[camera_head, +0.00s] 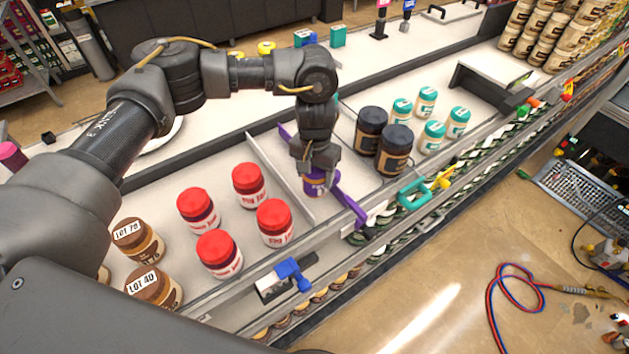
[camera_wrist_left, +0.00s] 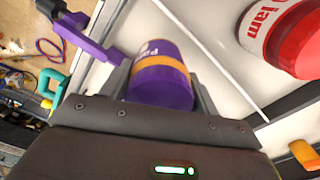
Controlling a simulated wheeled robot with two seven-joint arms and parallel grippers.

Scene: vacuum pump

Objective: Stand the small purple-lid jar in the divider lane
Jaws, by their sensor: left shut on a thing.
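The small purple-lid jar (camera_head: 319,182) is in the lane between a white divider and a purple divider (camera_head: 347,202). My left gripper (camera_head: 318,168) reaches down from above and is shut on the jar. In the left wrist view the jar (camera_wrist_left: 162,75) sits between the two fingers, with its purple lid towards the camera and an orange band around it. The jar looks upright in the head view; I cannot tell whether its base touches the shelf. The purple divider (camera_wrist_left: 85,38) runs close beside one finger. My right gripper is not in view.
Several red-lid jars (camera_head: 249,184) stand left of the white divider (camera_head: 283,178). Two black-lid jars (camera_head: 394,150) and several teal-lid jars (camera_head: 432,136) stand to the right. A front rail with a blue clip (camera_head: 291,272) and a teal clip (camera_head: 413,194) edges the shelf.

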